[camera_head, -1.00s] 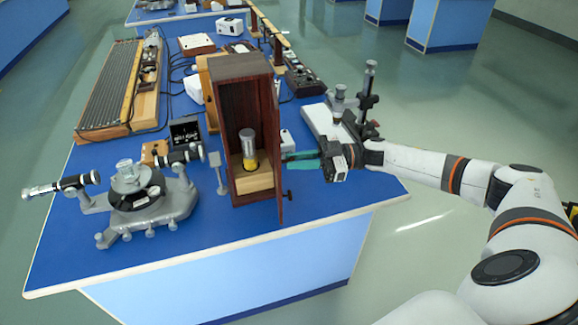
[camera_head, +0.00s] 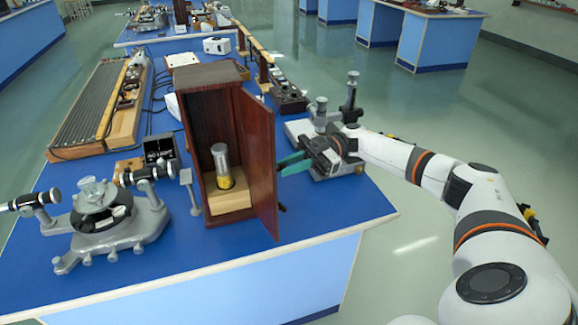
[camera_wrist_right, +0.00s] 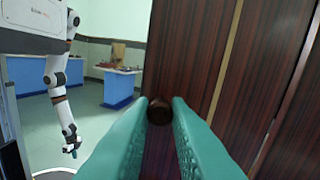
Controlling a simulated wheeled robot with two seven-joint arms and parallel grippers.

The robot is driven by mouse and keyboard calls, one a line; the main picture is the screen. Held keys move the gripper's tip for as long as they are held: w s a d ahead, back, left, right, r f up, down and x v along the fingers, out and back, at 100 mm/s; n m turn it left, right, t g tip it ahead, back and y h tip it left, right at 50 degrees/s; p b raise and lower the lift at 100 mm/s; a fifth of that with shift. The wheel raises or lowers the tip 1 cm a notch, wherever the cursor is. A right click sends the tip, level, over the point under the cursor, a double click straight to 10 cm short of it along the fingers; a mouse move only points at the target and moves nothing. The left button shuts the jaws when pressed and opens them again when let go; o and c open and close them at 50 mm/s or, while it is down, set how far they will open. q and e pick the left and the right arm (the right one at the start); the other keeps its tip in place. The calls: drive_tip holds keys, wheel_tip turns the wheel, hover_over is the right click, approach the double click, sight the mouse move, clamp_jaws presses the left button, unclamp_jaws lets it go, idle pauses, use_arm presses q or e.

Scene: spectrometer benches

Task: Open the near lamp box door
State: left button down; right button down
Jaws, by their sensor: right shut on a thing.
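The near lamp box (camera_head: 201,106) is a tall dark wooden case on the blue bench. Its door (camera_head: 258,160) stands open on the right side, swung outward, with its inner face showing in the head view. A lamp (camera_head: 223,172) with a silver top and yellow base sits inside on a light wooden block. My right gripper (camera_head: 289,164) is at the door's outer side, its teal fingers partly hidden by the door. In the right wrist view its fingertips close around a round brown knob (camera_wrist_right: 159,110). My left gripper (camera_wrist_right: 73,151) hangs far off, tiny.
A grey spectrometer (camera_head: 105,220) stands left of the box. An instrument on a white base (camera_head: 300,130) stands behind my right gripper. The bench front (camera_head: 330,220) right of the door is clear.

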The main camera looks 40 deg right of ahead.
drive_tip(key=c, duration=1.4)
unclamp_jaws()
drive_tip(key=shift+a, duration=0.1)
drive_tip(key=shift+o, duration=0.2)
drive_tip(key=d+b, duration=0.4)
drive_tip(key=d, duration=0.8)
drive_tip(key=shift+s, duration=0.45)
